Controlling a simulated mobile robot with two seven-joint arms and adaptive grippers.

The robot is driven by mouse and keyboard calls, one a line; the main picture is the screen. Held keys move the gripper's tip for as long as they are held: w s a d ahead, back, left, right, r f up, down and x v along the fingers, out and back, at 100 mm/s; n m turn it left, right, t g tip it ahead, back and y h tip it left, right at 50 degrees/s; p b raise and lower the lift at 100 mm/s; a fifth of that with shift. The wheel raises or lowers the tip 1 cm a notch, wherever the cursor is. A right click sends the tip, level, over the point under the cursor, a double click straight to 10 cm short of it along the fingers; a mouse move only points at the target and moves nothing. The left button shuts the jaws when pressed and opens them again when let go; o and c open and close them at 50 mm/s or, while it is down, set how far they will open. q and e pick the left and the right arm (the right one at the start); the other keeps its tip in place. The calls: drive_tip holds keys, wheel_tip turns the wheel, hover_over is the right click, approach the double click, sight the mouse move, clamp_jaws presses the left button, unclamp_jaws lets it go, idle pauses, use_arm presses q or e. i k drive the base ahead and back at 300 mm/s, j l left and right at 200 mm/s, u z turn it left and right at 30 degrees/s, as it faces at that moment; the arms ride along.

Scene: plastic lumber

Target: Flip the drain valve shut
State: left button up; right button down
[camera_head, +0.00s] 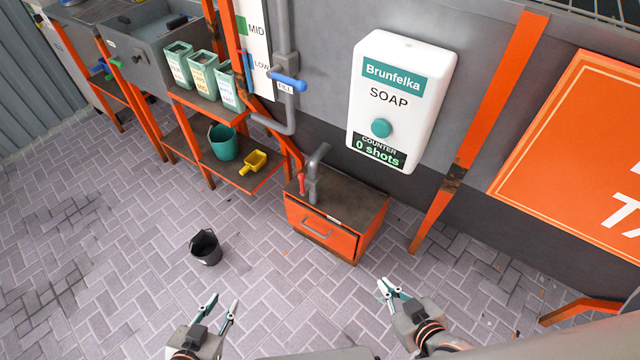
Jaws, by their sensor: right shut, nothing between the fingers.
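A small red lever (302,183) sits on the left side of a grey pipe spout (314,176) above the orange cabinet; it looks like the drain valve handle. The lever stands about upright, along the pipe. Any label that names it is too small to read. A blue lever (288,83) labelled FILL is higher on the wall pipe. My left gripper (222,302) is open and empty over the floor at the bottom. My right gripper (391,287) is shut and empty, below and right of the cabinet. Both are well apart from the levers.
The orange cabinet (322,232) with a drawer handle stands against the wall. A black bucket (206,248) is on the brick floor. A shelf holds a teal bucket (223,143) and a yellow scoop (253,162). A white soap dispenser (424,110) hangs on the wall.

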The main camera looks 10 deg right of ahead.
sight(304, 189)
drive_tip(key=j+z, duration=0.3)
drive_tip(key=j, duration=0.15)
drive_tip(key=j+z, duration=0.3)
drive_tip(key=j, duration=0.15)
drive_tip(key=j+z, duration=0.1)
drive_tip(key=j, duration=0.85)
drive_tip(key=k+j+z, duration=0.1)
drive_tip(key=j, duration=0.85)
